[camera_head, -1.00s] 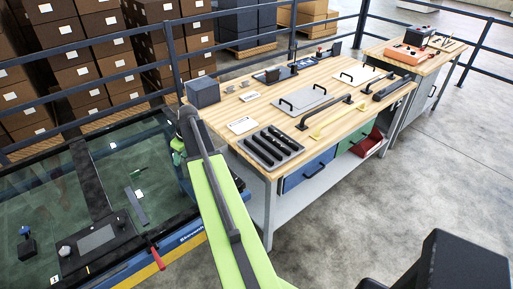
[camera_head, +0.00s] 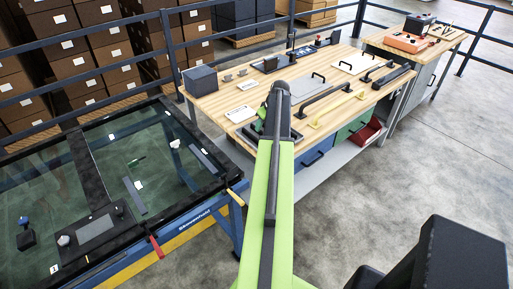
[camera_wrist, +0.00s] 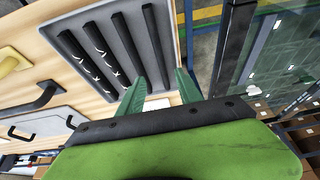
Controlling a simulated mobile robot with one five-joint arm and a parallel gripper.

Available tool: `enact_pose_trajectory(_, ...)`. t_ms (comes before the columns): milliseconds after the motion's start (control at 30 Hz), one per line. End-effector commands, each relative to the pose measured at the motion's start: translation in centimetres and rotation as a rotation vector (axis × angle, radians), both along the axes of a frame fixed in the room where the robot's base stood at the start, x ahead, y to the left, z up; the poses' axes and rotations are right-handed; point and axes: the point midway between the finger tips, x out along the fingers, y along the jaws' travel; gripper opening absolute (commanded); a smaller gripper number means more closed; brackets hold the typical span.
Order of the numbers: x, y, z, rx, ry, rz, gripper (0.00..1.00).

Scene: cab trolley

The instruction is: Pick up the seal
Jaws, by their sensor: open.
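Several long black strips, which look like the seals, lie side by side in a grey tray (camera_wrist: 66,23) on the workbench. I see them in the wrist view, and two bear white squiggly marks. The rightmost black strip (camera_wrist: 157,40) runs close to my gripper. My gripper (camera_wrist: 161,76) is open and empty, its two green fingers apart at the tray's near right end. In the head view my arm covers most of the tray, and the fingers are largely hidden. I cannot tell whether the fingers touch anything.
The wooden workbench (camera_head: 222,104) carries a white card (camera_head: 240,114), a dark box (camera_head: 200,80), flat plates with handles, black bars and yellow handles (camera_head: 340,93). A glass-topped frame (camera_head: 150,205) stands to the left. Open floor (camera_head: 440,150) lies to the right.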

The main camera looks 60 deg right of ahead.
Motion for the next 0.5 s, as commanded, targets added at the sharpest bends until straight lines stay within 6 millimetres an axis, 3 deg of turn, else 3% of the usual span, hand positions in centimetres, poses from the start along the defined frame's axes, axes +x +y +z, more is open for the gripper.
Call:
enact_pose_trajectory(33, 0.5, -0.3, -2.3, 0.0, 0.0, 0.001, 0.42)
enact_pose_trajectory(200, 1.8, -0.7, -5.5, 0.0, 0.0, 0.0, 0.42)
enact_pose_trajectory(500, 2.4, -0.8, -6.3, 0.0, 0.0, -0.001, 0.42)
